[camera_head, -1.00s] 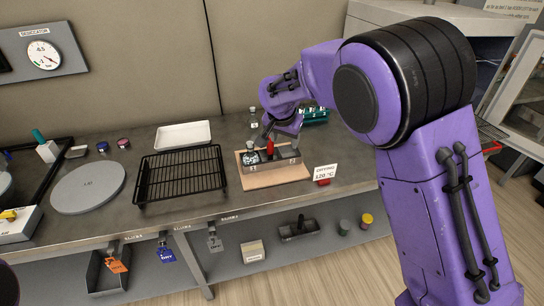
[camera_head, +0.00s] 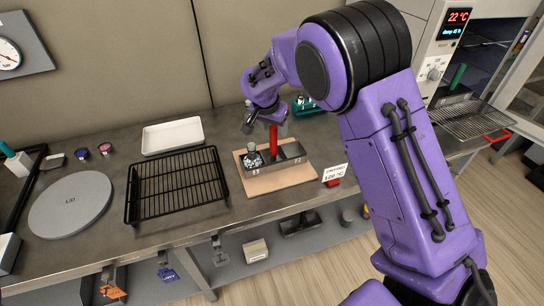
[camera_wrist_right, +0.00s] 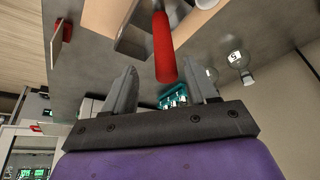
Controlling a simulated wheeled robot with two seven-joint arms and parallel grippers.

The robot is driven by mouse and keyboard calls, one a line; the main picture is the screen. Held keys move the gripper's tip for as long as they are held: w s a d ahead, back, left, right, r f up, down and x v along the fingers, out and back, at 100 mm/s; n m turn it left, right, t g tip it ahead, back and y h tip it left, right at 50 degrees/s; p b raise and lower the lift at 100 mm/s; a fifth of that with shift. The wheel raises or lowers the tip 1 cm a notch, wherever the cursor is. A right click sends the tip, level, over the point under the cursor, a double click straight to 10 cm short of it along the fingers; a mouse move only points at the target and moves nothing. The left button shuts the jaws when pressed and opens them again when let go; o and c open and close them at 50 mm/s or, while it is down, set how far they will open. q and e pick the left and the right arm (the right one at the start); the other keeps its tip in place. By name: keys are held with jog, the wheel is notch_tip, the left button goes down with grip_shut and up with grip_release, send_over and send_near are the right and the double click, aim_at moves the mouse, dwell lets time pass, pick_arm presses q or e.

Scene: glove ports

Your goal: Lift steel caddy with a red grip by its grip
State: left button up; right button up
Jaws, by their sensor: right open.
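The steel caddy (camera_head: 290,165) stands on a tan board on the bench, its red grip (camera_head: 273,139) upright. A small stoppered bottle (camera_head: 252,155) sits in its left part. My right gripper (camera_head: 265,124) is open and empty, near the top of the grip and slightly behind it. In the right wrist view the red grip (camera_wrist_right: 163,48) lies ahead of the gap between the open fingers (camera_wrist_right: 163,84), apart from both; part of the caddy (camera_wrist_right: 135,35) shows beside it. Whether the fingers overlap the grip's height I cannot tell. My left gripper is out of view.
The tan board (camera_head: 280,188) lies beside a black wire rack (camera_head: 177,187) on the left and a small sign (camera_head: 335,173) on the right. A white tray (camera_head: 172,135) and a teal rack (camera_head: 304,105) stand behind. Clear glassware (camera_wrist_right: 238,62) shows near the right finger in the wrist view.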

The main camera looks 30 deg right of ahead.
aim_at(274, 134)
jog(key=x, duration=0.1)
jog(key=p+x, duration=0.1)
jog(key=x, duration=0.3)
jog(key=shift+w+a+f, duration=0.1)
jog(key=shift+w+f, duration=0.05)
jog(key=shift+w, duration=0.25)
grip_shut()
